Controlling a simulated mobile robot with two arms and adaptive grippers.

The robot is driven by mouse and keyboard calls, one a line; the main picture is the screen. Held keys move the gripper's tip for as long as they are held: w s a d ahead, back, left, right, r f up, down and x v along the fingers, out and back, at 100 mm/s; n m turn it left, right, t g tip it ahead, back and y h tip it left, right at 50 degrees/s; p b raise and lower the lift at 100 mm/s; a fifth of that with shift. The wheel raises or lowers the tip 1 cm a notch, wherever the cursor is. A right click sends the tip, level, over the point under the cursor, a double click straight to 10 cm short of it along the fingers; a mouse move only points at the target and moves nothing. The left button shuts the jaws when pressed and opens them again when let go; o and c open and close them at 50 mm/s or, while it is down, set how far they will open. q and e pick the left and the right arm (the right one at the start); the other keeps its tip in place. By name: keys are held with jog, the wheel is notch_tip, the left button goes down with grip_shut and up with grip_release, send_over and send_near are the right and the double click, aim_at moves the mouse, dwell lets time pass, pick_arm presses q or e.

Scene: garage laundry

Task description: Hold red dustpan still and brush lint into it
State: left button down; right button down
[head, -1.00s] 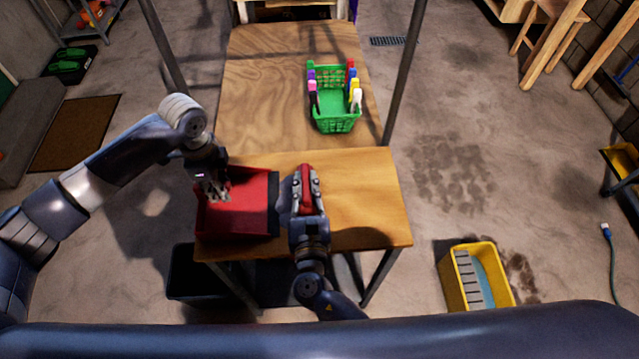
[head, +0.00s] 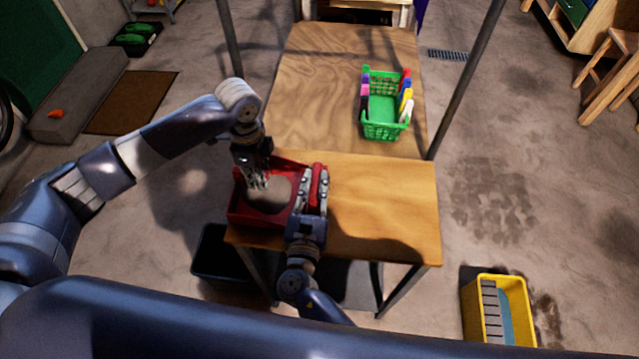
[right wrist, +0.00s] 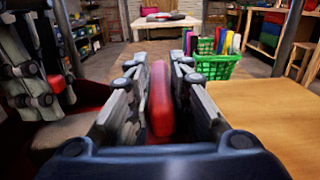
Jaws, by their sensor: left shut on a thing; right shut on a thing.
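The red dustpan (head: 243,216) lies on the near left part of the wooden table. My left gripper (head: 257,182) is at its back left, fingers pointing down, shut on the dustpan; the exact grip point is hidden. A rounded grey-beige patch (head: 270,194) that looks like lint lies inside the pan. My right gripper (head: 315,188) is shut on a red handle, apparently the brush (right wrist: 160,98), at the pan's right side. The handle stands between the fingers in the right wrist view. The bristles are hidden.
The wooden table (head: 390,190) is clear to the right of the pan. A green basket (head: 383,130) with several coloured bottles stands farther back. Metal posts rise beside the table. A yellow bin (head: 515,300) and a dark bin (head: 215,258) are on the floor.

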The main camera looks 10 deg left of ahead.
pick_arm(q)
jog(key=shift+s+d+f, duration=0.1)
jog(key=shift+s+d, duration=0.05)
jog(key=shift+d, duration=0.35)
pick_arm(e)
jog(key=shift+s+a+f+y, duration=0.1)
jog(key=shift+s+a+y, duration=0.15)
jog(key=shift+a, duration=0.45)
jog(key=shift+r, duration=0.3)
pick_arm(q)
jog(key=shift+a+f, duration=0.15)
jog(key=shift+a, duration=0.1)
pick_arm(e)
jog(key=shift+w+d+r, duration=0.1)
jog(key=shift+d+r, duration=0.2)
jog(key=shift+r, duration=0.4)
pick_arm(q)
jog(key=shift+a, duration=0.1)
pick_arm(e)
jog(key=r, duration=0.1)
jog(key=d+r, duration=0.1)
jog(key=r, duration=0.1)
jog(key=shift+w+d, duration=0.1)
jog(key=shift+d, duration=0.15)
pick_arm(q)
jog(key=shift+w, duration=0.2)
pick_arm(e)
jog(key=shift+w+d, duration=0.1)
pick_arm(q)
jog(key=shift+a, duration=0.1)
